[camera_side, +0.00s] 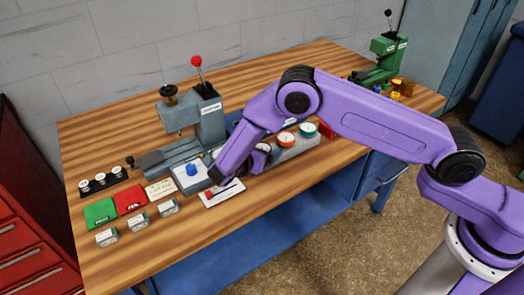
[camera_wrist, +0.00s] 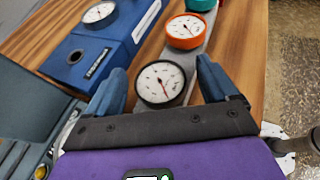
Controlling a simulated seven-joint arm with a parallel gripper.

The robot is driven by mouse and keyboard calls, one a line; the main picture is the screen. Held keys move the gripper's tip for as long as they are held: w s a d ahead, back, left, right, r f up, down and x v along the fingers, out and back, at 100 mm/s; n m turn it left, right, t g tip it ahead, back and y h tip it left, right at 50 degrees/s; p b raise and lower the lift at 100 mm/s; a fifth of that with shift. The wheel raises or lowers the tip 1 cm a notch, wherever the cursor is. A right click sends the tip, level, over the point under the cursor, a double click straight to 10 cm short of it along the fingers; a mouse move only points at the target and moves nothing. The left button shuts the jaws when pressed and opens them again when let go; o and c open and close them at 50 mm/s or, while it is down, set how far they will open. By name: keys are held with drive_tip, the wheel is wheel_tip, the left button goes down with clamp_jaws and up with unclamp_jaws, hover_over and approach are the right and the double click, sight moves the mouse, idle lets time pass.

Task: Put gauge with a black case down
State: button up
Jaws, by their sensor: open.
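The gauge with a black case (camera_wrist: 161,84) has a round white dial and a red needle. In the wrist view it sits at the near end of a grey rack (camera_wrist: 194,62), dial up. My gripper (camera_wrist: 161,68) is open, with one blue finger on each side of the gauge; I see gaps between the fingers and the case. In the side view my gripper (camera_side: 259,156) is low over the near end of the rack (camera_side: 298,148), and my arm mostly hides the gauge there.
An orange gauge (camera_wrist: 186,31) and a teal gauge (camera_wrist: 200,4) stand farther along the rack. A blue block (camera_wrist: 112,42) with another dial is to the left.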

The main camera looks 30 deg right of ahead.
drive_tip(key=c, duration=1.2)
drive_tip(key=shift+c, duration=0.2)
drive_tip(key=shift+r, duration=0.1)
